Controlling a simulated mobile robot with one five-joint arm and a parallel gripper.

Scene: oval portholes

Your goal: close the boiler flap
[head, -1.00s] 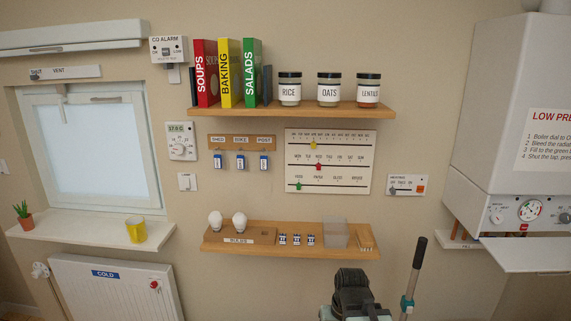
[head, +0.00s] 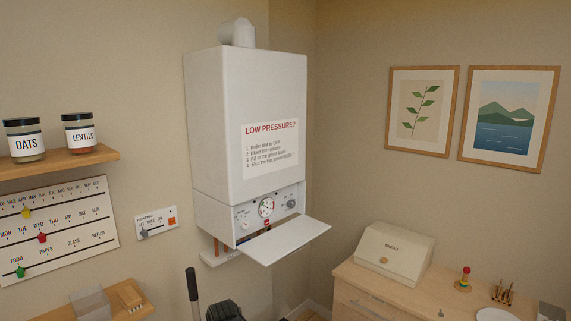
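The boiler (head: 225,120) is a white box on the wall near the middle of the head view. Its flap (head: 285,240) hangs open below the control panel, sticking out towards the right and nearly level. The panel (head: 266,207) behind it is exposed, with a round gauge and knobs on either side. A dark part of my arm (head: 225,311) shows at the bottom edge, below and left of the flap and apart from it. My gripper's fingers cannot be made out.
A wooden counter with drawers (head: 370,297) stands at the right, with a bread bin (head: 394,254) on it. A dark-handled pole (head: 192,286) rises at bottom left of the boiler. A shelf with jars (head: 60,164) is at the left. The space in front of the flap looks clear.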

